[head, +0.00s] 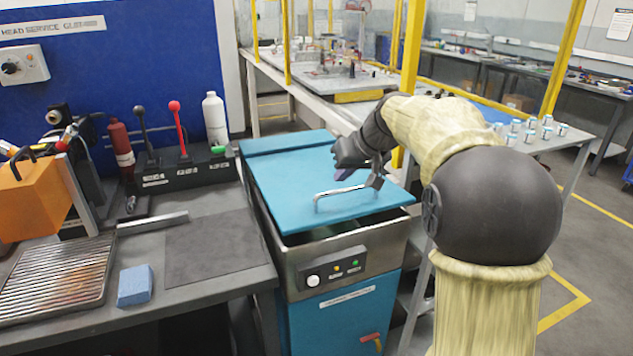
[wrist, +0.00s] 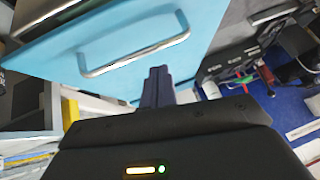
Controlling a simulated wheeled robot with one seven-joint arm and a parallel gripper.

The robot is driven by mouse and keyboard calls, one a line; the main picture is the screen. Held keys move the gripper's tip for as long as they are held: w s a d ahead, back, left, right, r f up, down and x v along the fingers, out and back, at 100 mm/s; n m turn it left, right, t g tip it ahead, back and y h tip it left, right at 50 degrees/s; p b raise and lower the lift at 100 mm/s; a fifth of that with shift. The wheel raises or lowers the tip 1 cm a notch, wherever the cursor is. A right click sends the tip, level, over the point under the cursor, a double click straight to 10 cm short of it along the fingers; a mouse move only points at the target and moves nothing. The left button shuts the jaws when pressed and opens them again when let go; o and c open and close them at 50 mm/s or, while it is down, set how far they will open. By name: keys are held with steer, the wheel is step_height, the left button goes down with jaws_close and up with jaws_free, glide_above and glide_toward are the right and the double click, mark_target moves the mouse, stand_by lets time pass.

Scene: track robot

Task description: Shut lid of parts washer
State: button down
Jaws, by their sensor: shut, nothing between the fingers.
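The parts washer (head: 330,268) is a steel and blue cabinet in the middle of the head view. Its blue lid (head: 290,185) is hinged at the back and slightly raised at the front, with a dark gap under its front edge. A silver bar handle (head: 345,191) is on the lid near the front; it also shows in the wrist view (wrist: 135,58). My gripper (head: 344,174) is over the lid, just behind the handle in the head view. Its dark fingers (wrist: 157,88) are together and empty. Whether they touch the lid I cannot tell.
To the left is a workbench with a blue sponge (head: 135,286), a wire rack (head: 58,278), an orange box (head: 35,200) and a lever block (head: 180,170). A white bottle (head: 215,120) stands behind. A table with several small cans (head: 530,130) is at the right.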

step_height(320, 180, up, 2)
steer(key=a+r+g+p, duration=0.1)
steer(key=a+g+p, duration=0.1)
steer(key=p, duration=0.6)
step_height(320, 180, up, 5)
steer(key=g+h+p, duration=0.5)
steer(key=p, duration=1.9)
glide_above(317, 222)
steer(key=w, duration=0.2)
steer(key=shift+s+a+f+b, duration=0.15)
steer(key=shift+s+a+b, duration=0.05)
steer(key=shift+a+b, duration=0.1)
steer(key=shift+f, duration=0.2)
steer(key=shift+n, duration=0.3)
steer(key=f+p, duration=0.1)
steer(key=f, duration=0.3)
steer(key=f+p, duration=0.2)
steer(key=f, duration=0.3)
steer(key=s+f+p, duration=0.1)
steer(key=f+p, duration=0.1)
steer(key=f, duration=0.2)
steer(key=shift+s+d+f, duration=0.1)
steer(key=shift+d+f, duration=0.15)
steer(key=shift+f, duration=0.1)
